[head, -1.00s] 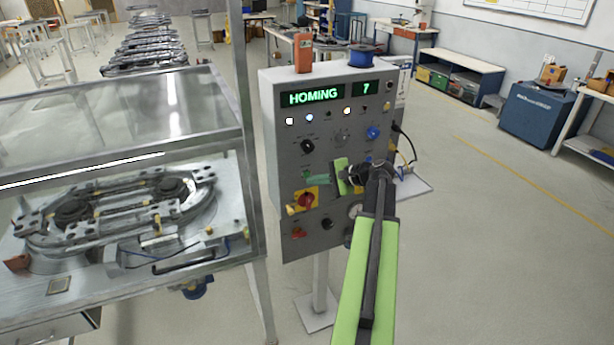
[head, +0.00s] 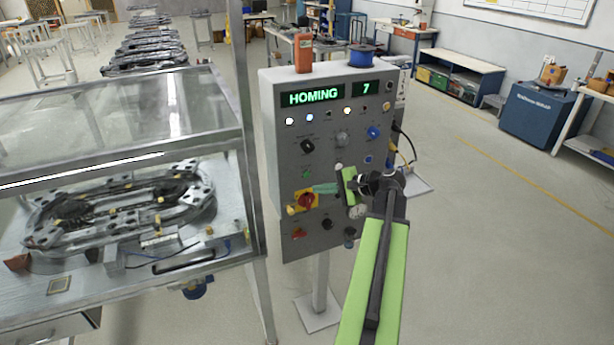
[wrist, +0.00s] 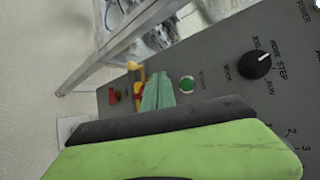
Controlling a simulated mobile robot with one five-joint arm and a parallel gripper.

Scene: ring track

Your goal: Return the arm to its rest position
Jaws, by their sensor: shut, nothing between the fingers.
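My arm, with a green-sided link, reaches up from the bottom in the head view. My gripper (head: 325,188) points left, its teal fingertips in front of the grey control panel (head: 285,235). In the wrist view the fingertips (wrist: 157,92) are together with nothing held. I cannot tell how far they are from the panel face. The panel's display (head: 316,97) reads HOMING and 7. A red and yellow rotary switch (head: 305,201) shows just below and left of the fingertips. My wrist covers part of the panel's right side.
A glazed enclosure (head: 130,115) with a ring track (head: 120,205) stands at the left, with a metal post beside the panel. An orange device (head: 303,53) and a blue spool (head: 361,55) sit on the panel top.

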